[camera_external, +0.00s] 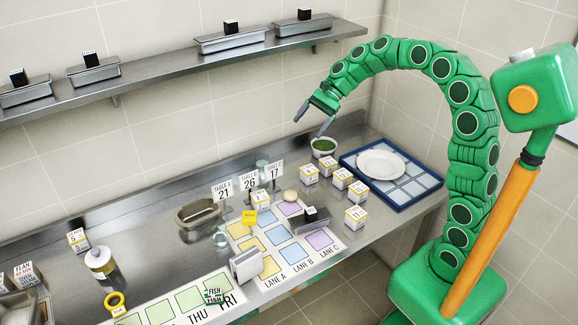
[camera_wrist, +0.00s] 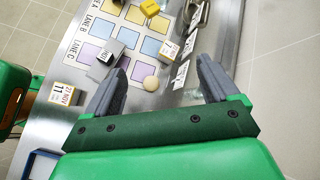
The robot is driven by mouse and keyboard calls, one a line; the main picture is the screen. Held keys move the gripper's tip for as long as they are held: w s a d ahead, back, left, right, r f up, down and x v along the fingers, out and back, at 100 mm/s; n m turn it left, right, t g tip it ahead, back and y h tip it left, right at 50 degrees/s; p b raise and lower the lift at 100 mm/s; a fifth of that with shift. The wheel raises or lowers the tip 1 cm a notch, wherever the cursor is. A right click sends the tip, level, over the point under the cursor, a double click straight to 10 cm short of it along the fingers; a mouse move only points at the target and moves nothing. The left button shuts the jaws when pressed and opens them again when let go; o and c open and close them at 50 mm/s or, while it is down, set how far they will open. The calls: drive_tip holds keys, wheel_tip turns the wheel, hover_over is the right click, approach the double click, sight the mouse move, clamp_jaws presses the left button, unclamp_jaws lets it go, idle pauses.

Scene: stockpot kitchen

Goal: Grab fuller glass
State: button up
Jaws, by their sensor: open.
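A clear, faintly green glass (camera_external: 262,165) stands at the back of the steel counter, partly behind the number signs. A small clear round shape, apparently another glass (camera_external: 220,239), stands left of the lane mat. I cannot tell how full either one is. My gripper (camera_external: 313,120) is open and empty, high above the counter near the green-filled bowl. In the wrist view my gripper (camera_wrist: 163,66) shows both fingers wide apart, with a clear glass-like thing (camera_wrist: 192,93) beside the right finger, partly hidden.
Number signs (camera_external: 249,185) stand in front of the back glass. A bowl (camera_external: 323,147), a blue tray (camera_external: 408,199) with a white plate (camera_external: 381,164), and several date cubes (camera_external: 343,178) occupy the right. A shelf (camera_external: 160,73) runs above. The lane mat (camera_external: 283,258) holds a grey block.

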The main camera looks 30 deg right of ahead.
drive_tip(key=w+a+f+m+t+y, duration=0.15)
drive_tip(key=w+m, duration=0.25)
drive_tip(key=w, duration=0.5)
drive_tip(key=w+f+m+t+y, duration=0.1)
drive_tip(key=w+f+m+y, duration=0.15)
drive_tip(key=w, duration=0.55)
drive_tip(key=m, duration=0.2)
approach(262, 163)
drive_tip(key=w+f, duration=0.1)
drive_tip(key=w+a+f, duration=0.1)
drive_tip(key=w, duration=0.1)
drive_tip(key=shift+w+f, duration=0.25)
drive_tip(key=shift+f, duration=0.15)
drive_tip(key=shift+x, duration=1.35)
drive_tip(key=a+f, duration=0.2)
drive_tip(key=a, duration=0.1)
drive_tip(key=shift+s+a+f, duration=0.15)
drive_tip(key=shift+a+f, duration=0.05)
drive_tip(key=shift+a, duration=0.05)
drive_tip(key=shift+a+f, duration=0.2)
drive_tip(key=shift+a, duration=0.3)
drive_tip(key=c, duration=1.2)
drive_tip(key=shift+r, duration=0.25)
drive_tip(key=shift+c, duration=0.2)
wheel_tip(262, 163, up, 10)
drive_tip(key=shift+f, duration=0.25)
